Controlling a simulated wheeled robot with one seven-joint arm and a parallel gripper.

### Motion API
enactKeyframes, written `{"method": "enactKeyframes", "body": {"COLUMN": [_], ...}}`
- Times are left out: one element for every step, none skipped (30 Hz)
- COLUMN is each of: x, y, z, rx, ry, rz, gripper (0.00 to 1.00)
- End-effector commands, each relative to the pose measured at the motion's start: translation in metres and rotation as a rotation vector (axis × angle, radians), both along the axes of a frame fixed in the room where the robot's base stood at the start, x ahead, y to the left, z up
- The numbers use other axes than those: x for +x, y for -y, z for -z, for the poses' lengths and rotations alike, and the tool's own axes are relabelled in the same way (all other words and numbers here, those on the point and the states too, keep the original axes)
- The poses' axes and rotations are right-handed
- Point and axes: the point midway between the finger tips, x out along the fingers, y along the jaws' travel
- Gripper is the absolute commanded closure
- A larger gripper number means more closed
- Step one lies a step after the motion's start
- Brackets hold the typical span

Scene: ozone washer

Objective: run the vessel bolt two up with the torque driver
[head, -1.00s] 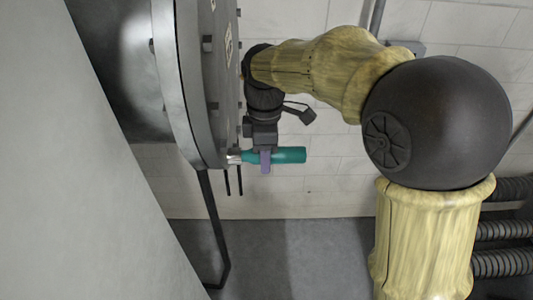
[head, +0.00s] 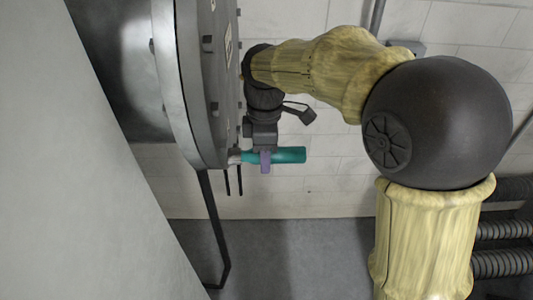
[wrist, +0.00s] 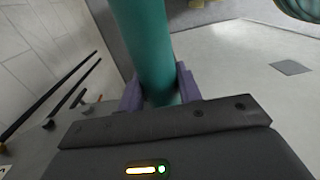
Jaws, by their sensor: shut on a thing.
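The torque driver (head: 289,155) is teal with a pale metal nose (head: 234,157). It lies level in the head view, its nose pointing left at the lower edge of the vessel's round flange (head: 205,85). My gripper (head: 265,161), with purple fingers, is shut around the driver's body. In the wrist view the driver (wrist: 145,40) runs up between the purple fingers (wrist: 160,90). The nose meets or nearly meets the flange edge; the bolt there is hidden, and I cannot tell whether they are engaged.
Several bolt heads (head: 208,43) ring the flange. Two thin dark rods (head: 239,181) hang just below the nose. A dark bent pipe (head: 214,230) runs down to the floor. A white block wall (head: 330,190) stands behind. The space right of the driver is clear.

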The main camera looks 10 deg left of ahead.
Motion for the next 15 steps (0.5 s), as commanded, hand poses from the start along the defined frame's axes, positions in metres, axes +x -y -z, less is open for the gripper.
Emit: {"method": "enactKeyframes", "body": {"x": [-0.001, -0.001, 0.0, 0.0, 0.0, 0.001, 0.001, 0.002, 0.002, 0.002, 0.003, 0.003, 0.004, 0.004, 0.004], "y": [-0.003, -0.002, -0.001, 0.0, 0.001, 0.003, 0.005, 0.006, 0.008, 0.009, 0.01, 0.012, 0.013, 0.015, 0.016], "z": [-0.002, -0.002, -0.002, -0.002, -0.002, -0.002, -0.002, -0.002, -0.002, -0.002, -0.002, -0.002, -0.001, -0.001, -0.001], "rx": [0.008, 0.008, 0.008, 0.008, 0.008, 0.007, 0.007, 0.006, 0.006, 0.005, 0.005, 0.005, 0.005, 0.004, 0.004], "ry": [0.002, 0.002, 0.002, 0.002, 0.002, 0.002, 0.002, 0.003, 0.003, 0.003, 0.003, 0.003, 0.003, 0.002, 0.002], "rz": [-0.004, -0.004, -0.003, -0.003, -0.003, -0.003, -0.002, -0.002, -0.001, -0.001, -0.001, 0.0, 0.0, 0.0, 0.0], "gripper": [1.0, 1.0, 1.0, 1.0, 1.0, 1.0, 1.0, 1.0, 1.0, 1.0, 1.0, 1.0, 1.0, 1.0, 1.0]}}
